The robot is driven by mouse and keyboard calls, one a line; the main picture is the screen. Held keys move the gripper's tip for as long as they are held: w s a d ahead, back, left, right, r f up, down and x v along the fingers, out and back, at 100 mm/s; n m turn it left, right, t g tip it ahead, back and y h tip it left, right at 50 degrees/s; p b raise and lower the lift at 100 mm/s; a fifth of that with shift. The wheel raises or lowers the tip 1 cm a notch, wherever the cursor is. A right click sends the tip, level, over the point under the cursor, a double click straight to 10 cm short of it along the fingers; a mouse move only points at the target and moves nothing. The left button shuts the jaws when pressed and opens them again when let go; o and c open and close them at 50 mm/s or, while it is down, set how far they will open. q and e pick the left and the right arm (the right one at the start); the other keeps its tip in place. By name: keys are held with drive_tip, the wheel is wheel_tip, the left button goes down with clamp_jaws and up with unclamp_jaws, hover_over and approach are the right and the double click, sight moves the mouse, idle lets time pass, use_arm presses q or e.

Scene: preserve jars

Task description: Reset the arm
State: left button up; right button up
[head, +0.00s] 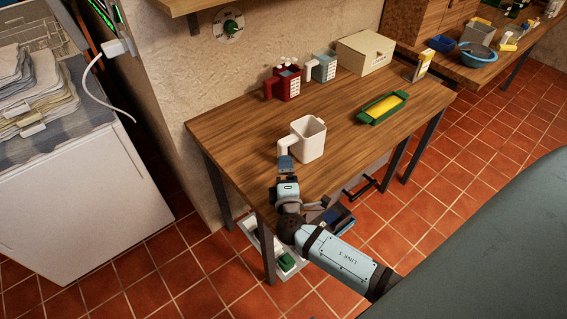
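My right arm comes in from the lower right and reaches over the front edge of the wooden table (235,128). Its gripper (286,162) is right at the handle side of a white mug-like jug (310,140), which stands upright on the table. The fingertips overlap the lower end of the handle in the picture. I cannot tell whether they touch or grip it. My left gripper is not in view.
A red container (287,84), a pale blue one (322,68) and a cream box (366,52) stand along the back. A green tray (367,118) with a yellow inside lies right of the jug. A carton (424,64) stands at the right end. The table's left part is clear.

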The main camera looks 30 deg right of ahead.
wheel_tip(320, 180, up, 8)
drive_tip(key=shift+w+d+f, duration=0.15)
drive_tip(key=shift+w+f, duration=0.05)
drive_tip(key=shift+w, duration=0.05)
drive_tip(key=shift+s, duration=0.1)
drive_tip(key=s+f+m+g+y, duration=0.35)
drive_tip(key=s+m+g, duration=0.45)
drive_tip(key=s, duration=0.5)
drive_tip(key=s+a+r+m+g+y, duration=0.15)
drive_tip(key=s+a+g+y, duration=0.35)
drive_tip(key=s, duration=0.8)
drive_tip(key=w+a+f+t+y+p, duration=0.3)
drive_tip(key=w+a+f+t+p, duration=0.3)
drive_tip(key=a+t+p, duration=0.1)
drive_tip(key=shift+w+t+p, duration=0.25)
drive_tip(key=shift+t+p, duration=0.25)
drive_tip(key=shift+p, duration=0.35)
